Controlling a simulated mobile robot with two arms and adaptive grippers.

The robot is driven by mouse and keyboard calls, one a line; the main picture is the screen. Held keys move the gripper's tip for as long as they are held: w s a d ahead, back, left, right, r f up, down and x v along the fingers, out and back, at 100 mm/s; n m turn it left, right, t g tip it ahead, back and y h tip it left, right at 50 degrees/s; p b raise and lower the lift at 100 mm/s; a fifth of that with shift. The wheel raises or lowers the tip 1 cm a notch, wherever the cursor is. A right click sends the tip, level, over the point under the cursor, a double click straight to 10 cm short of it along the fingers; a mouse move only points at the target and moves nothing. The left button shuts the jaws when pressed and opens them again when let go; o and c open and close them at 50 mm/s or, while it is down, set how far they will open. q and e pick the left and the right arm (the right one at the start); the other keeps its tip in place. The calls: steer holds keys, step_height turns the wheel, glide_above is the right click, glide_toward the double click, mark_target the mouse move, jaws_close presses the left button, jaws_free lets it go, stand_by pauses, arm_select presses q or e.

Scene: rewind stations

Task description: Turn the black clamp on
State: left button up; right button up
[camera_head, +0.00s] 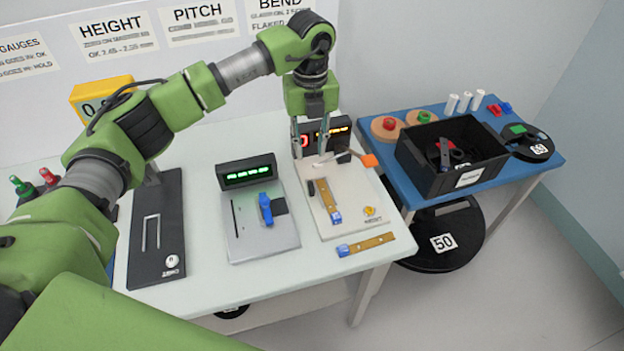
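A white bend station (350,210) stands at the right of the white table, with a dark display (340,131) showing red and orange figures at its back. A small black block (311,188) is on its plate beside a brown strip with a blue end (327,199). Another dark piece (344,157) sits near an orange tab (369,161). I cannot tell for certain which dark piece is the black clamp. My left gripper (310,152) points down over the back of the plate, its fingers apart, partly hiding the display. My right gripper is out of view.
A second brown strip (368,244) lies at the table's front edge. A grey station with a green display (248,170) and a black station (158,230) stand to the left. A blue table (398,180) at right holds a black bin (415,165) and spools.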

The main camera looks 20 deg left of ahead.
mark_target(311, 185)
arm_select(q)
step_height(311, 185, down, 13)
steer(key=p, duration=0.3)
steer(key=shift+d, duration=0.1)
jaws_close()
